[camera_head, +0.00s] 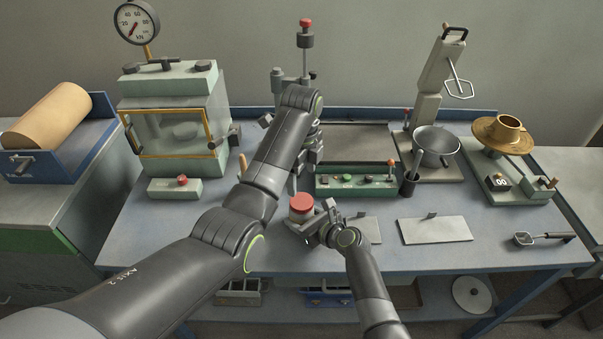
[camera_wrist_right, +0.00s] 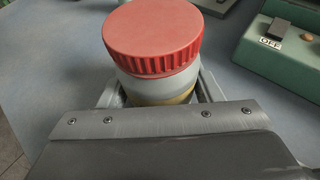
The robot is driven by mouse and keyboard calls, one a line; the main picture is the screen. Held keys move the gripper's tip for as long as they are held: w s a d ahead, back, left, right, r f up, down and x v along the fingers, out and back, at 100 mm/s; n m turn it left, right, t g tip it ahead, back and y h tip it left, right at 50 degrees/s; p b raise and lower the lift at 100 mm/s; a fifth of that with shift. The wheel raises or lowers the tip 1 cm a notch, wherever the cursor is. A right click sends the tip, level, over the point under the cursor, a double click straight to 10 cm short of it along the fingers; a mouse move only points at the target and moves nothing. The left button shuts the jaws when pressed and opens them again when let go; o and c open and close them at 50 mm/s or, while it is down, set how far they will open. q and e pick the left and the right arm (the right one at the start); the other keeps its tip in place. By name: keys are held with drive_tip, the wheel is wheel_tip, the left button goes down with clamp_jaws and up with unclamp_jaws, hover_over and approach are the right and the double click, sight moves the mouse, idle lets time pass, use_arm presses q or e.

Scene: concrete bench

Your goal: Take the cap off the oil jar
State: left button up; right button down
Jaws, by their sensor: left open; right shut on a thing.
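The oil jar has a red ribbed cap (camera_head: 301,202) and a pale body (camera_head: 299,215). It stands upright near the bench front in the head view. In the right wrist view the cap (camera_wrist_right: 152,38) sits on the pale grey jar body (camera_wrist_right: 160,86), with a yellowish band low down. My right gripper (camera_head: 303,222) is shut on the jar body, below the cap. My left gripper (camera_head: 305,168) is open and empty, behind and above the cap in the head view, apart from it. My left forearm hides part of it.
A green control box (camera_head: 357,181) lies behind and right of the jar. A flat plate (camera_head: 435,230) lies to the right. A glass-fronted press (camera_head: 175,115) and a small red-button box (camera_head: 174,188) stand left. The front bench strip is mostly clear.

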sight(302, 201)
use_arm(q)
drive_tip(key=m, duration=0.4)
drive_tip(key=shift+m, duration=0.3)
drive_tip(key=m, duration=0.2)
drive_tip(key=shift+m, duration=0.4)
drive_tip(key=shift+f, duration=4)
drive_tip(key=shift+c, duration=0.4)
